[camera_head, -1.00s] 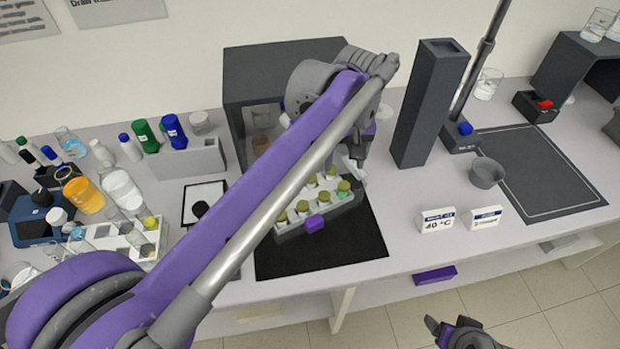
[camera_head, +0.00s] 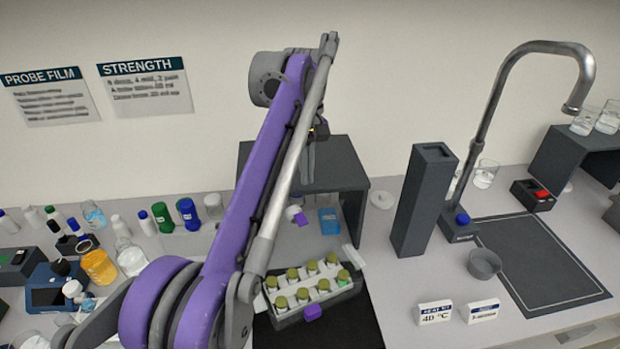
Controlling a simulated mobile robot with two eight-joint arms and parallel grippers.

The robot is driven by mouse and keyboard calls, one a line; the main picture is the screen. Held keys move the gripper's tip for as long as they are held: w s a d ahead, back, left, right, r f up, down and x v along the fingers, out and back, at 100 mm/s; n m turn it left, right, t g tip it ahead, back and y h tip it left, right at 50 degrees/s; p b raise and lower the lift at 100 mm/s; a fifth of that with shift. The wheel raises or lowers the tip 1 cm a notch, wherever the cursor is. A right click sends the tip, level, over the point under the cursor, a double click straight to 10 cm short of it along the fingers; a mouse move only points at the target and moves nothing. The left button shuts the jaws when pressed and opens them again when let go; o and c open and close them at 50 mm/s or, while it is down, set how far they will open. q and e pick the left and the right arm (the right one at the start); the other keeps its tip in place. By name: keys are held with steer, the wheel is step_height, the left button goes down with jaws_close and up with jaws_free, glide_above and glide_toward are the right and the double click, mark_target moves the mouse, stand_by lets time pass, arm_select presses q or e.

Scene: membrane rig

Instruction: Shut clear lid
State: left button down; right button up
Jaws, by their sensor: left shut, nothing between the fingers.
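A grey rack (camera_head: 320,313) holds several vials with olive caps on a black mat (camera_head: 350,333); a purple tab (camera_head: 312,312) is on its front. A pale, thin strip (camera_head: 353,257) slants up at the rack's back right corner; I cannot tell whether it is part of the clear lid. No lid panel shows clearly over the vials. My left gripper (camera_head: 309,165) hangs down in front of the dark shelf box, above and behind the rack, shut and empty. My left arm partly hides it and the rack's left side. My right gripper is out of view.
The dark shelf box (camera_head: 345,165) stands behind the rack, with a blue item (camera_head: 329,221) inside. A tall dark block (camera_head: 424,200) and a faucet (camera_head: 490,110) stand to the right. A grey cup (camera_head: 484,264) and small signs (camera_head: 434,313) are at the right front. Bottles crowd the left.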

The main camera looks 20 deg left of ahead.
mark_target(294, 227)
arm_select(q)
steer(key=f, duration=0.5)
steer(key=s+f+b, duration=0.1)
steer(key=f, duration=0.2)
steer(key=shift+d, duration=0.2)
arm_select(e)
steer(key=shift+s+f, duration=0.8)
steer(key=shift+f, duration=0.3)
arm_select(q)
steer(key=shift+w, duration=0.15)
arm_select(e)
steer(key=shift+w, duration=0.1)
